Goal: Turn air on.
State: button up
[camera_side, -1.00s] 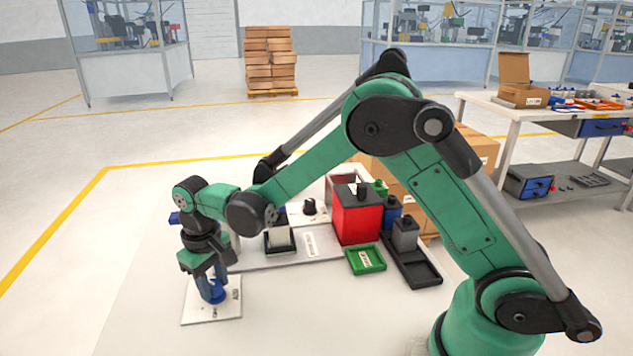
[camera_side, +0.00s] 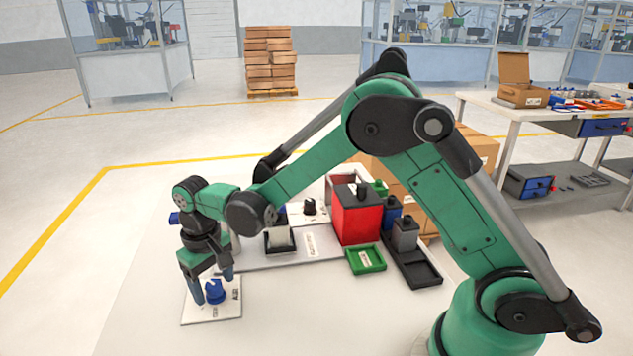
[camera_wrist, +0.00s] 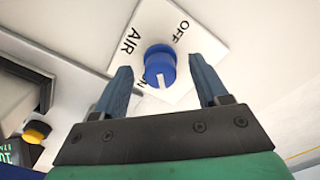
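The air switch is a blue round knob (camera_side: 215,292) on a white square plate (camera_side: 190,313) at the table's front left. In the wrist view the knob (camera_wrist: 156,62) has a white pointer line aimed at the picture's bottom, beside a partly hidden word ending in N. The plate (camera_wrist: 190,42) reads AIR at upper left and OFF at upper right, on the side away from the pointer. My gripper (camera_side: 213,289) is open above the plate, pointing down. In the wrist view my gripper (camera_wrist: 160,65) has one finger on each side of the knob, with gaps between.
A grey panel (camera_side: 285,253) with a white block and a black dial lies behind the plate. A red box (camera_side: 357,218), a green tray (camera_side: 366,260) and a black tray (camera_side: 425,273) stand to the right. A yellow button (camera_wrist: 36,132) shows in the wrist view. The table front is clear.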

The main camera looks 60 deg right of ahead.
aim_at(215, 284)
jog(key=shift+r, duration=2.8)
jog(key=shift+s+r, duration=0.1)
jog(key=shift+r, duration=0.05)
jog(key=s+d+r+t, duration=0.3)
jog(key=s, duration=0.3)
jog(key=s+d+r+t, duration=0.3)
jog(key=s+d+t, duration=0.1)
jog(key=s, duration=0.2)
jog(key=shift+s, duration=0.15)
